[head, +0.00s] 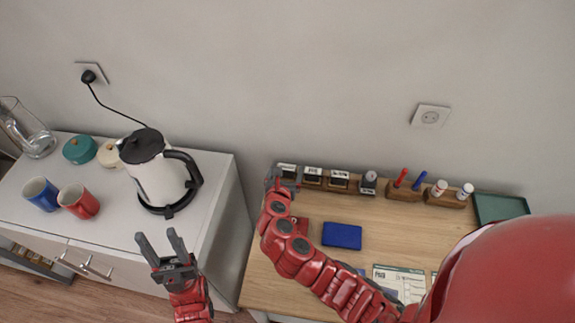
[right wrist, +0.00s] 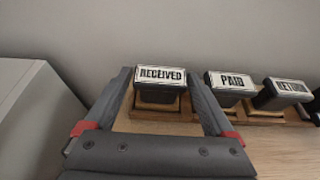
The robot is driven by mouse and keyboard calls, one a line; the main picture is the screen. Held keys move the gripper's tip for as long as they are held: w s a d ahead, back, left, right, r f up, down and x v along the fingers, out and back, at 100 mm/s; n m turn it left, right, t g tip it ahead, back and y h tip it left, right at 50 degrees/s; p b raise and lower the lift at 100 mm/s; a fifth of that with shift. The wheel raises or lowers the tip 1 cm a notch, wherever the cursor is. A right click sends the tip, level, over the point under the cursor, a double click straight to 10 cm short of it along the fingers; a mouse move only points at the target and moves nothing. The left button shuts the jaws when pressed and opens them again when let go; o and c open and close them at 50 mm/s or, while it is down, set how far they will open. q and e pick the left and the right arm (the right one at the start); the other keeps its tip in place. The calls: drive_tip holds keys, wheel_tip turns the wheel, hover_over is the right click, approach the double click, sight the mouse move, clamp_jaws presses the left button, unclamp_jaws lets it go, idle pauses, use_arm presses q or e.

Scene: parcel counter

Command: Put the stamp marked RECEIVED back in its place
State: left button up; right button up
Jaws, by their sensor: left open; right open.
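The RECEIVED stamp (right wrist: 161,78), black with a white label, sits upright at its place at the left end of the wooden stamp rack (right wrist: 190,115). It also shows in the head view (head: 287,168) at the rack's left end. My right gripper (right wrist: 158,92) is open, with one finger on each side of the stamp and small gaps visible beside it. In the head view my right gripper (head: 283,181) is at the rack's left end. My left gripper (head: 159,237) is open and empty, in front of the white cabinet.
The PAID stamp (right wrist: 231,82) and RETURN stamp (right wrist: 287,90) stand right of it in the rack. A blue ink pad (head: 342,236) and a printed form (head: 400,282) lie on the desk. A kettle (head: 157,172) and mugs (head: 79,201) stand on the cabinet (head: 130,227).

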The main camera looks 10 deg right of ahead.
drive_tip(key=shift+v, duration=1.15)
drive_tip(key=shift+o, duration=0.3)
drive_tip(key=shift+o, duration=0.6)
drive_tip(key=b+v, duration=0.2)
drive_tip(key=v, duration=0.9)
drive_tip(key=shift+s, duration=0.15)
drive_tip(key=p+v, duration=0.2)
drive_tip(key=v, duration=0.4)
drive_tip(key=shift+r+p, duration=0.2)
drive_tip(key=shift+p, duration=0.15)
